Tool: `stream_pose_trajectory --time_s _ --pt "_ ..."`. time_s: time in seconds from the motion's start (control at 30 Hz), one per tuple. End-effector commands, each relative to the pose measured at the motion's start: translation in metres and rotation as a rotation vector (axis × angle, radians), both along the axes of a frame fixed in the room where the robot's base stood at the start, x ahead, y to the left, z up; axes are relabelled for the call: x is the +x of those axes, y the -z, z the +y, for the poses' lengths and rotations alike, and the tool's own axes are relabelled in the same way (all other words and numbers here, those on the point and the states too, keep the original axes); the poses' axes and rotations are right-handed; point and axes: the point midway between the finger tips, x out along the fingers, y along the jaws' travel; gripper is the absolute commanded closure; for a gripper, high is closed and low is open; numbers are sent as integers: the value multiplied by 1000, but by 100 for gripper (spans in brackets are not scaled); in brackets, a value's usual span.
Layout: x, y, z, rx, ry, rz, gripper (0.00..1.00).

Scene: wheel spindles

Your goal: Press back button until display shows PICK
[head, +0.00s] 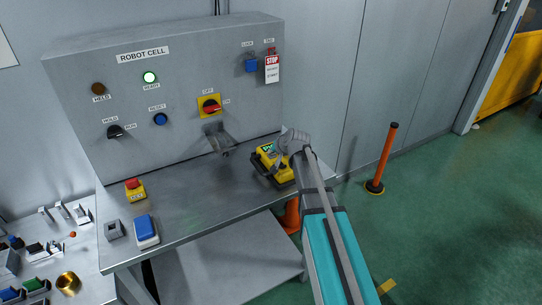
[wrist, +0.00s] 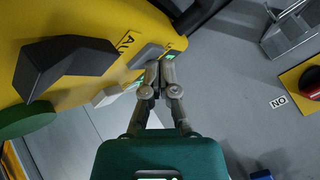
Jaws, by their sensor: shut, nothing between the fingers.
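A yellow handheld unit with dark edges (head: 264,160) sits on the right part of the grey bench. A small green-lit patch, probably its display, shows on its top in the head view, too small to read. In the wrist view the yellow unit (wrist: 95,22) fills the upper left, with a black knob (wrist: 65,65), a green round part (wrist: 25,120) and a grey button (wrist: 147,55). My gripper (wrist: 153,70) is shut and empty, its fingertips close beside the grey button; I cannot tell whether they touch. The fingers partly hide green-lit spots. In the head view my gripper (head: 285,146) covers the unit's right side.
The robot cell panel (head: 165,85) rises behind the bench (head: 200,195), with a yellow-backed red rotary switch (head: 210,105) and a grey bracket (head: 219,139). A red stop button (head: 134,185) and a blue-topped box (head: 146,229) stand left. An orange post (head: 383,155) stands right.

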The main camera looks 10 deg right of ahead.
Motion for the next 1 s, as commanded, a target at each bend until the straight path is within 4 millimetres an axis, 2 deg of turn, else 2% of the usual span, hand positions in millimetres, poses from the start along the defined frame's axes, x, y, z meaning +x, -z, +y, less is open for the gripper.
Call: stream_pose_trajectory --time_s 0.6,1.0 --pt "0 -16 0 0 0 0 100" --pt "0 -16 0 0 0 0 100"
